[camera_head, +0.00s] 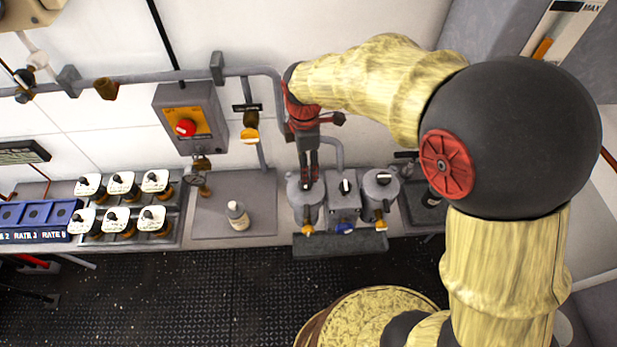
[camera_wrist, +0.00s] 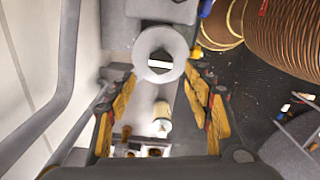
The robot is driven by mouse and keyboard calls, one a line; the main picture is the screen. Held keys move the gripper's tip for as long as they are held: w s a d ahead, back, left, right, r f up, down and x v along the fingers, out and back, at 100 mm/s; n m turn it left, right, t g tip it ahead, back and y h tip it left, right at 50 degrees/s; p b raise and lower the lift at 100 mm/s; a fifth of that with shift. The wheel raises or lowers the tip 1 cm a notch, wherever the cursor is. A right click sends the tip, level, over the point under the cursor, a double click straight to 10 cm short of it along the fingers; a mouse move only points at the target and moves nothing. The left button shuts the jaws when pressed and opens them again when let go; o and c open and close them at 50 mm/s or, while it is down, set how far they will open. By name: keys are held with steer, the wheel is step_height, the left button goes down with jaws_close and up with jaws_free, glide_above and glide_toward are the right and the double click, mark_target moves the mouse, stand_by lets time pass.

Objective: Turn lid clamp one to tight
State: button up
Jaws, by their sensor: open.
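Three grey pots or housings with black-and-white knobs on top stand in a row at the middle of the bench. No label tells which is lid clamp one. My gripper (camera_head: 309,178) points down over the left pot (camera_head: 305,212) and partly hides its top. In the wrist view my gripper (camera_wrist: 160,80) is open, its yellow-padded fingers wide apart. A round pale top (camera_wrist: 176,44) with a black-and-white knob (camera_wrist: 160,60) lies just beyond and between the fingertips. I cannot tell whether the fingers touch it. The middle knob (camera_head: 345,186) and right knob (camera_head: 383,179) are free.
A white bottle (camera_head: 238,215) stands left of the pots, and it also shows in the wrist view (camera_wrist: 162,112). Several white-topped jars (camera_head: 122,183) stand further left. A grey pipe (camera_head: 232,72) and a red-button box (camera_head: 190,120) are on the wall behind.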

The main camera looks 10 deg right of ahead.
step_height(320, 180, down, 7)
steer(key=shift+f+b, duration=0.2)
steer(key=shift+b, duration=0.1)
steer(key=c, duration=1.2)
steer(key=shift+o, duration=0.2)
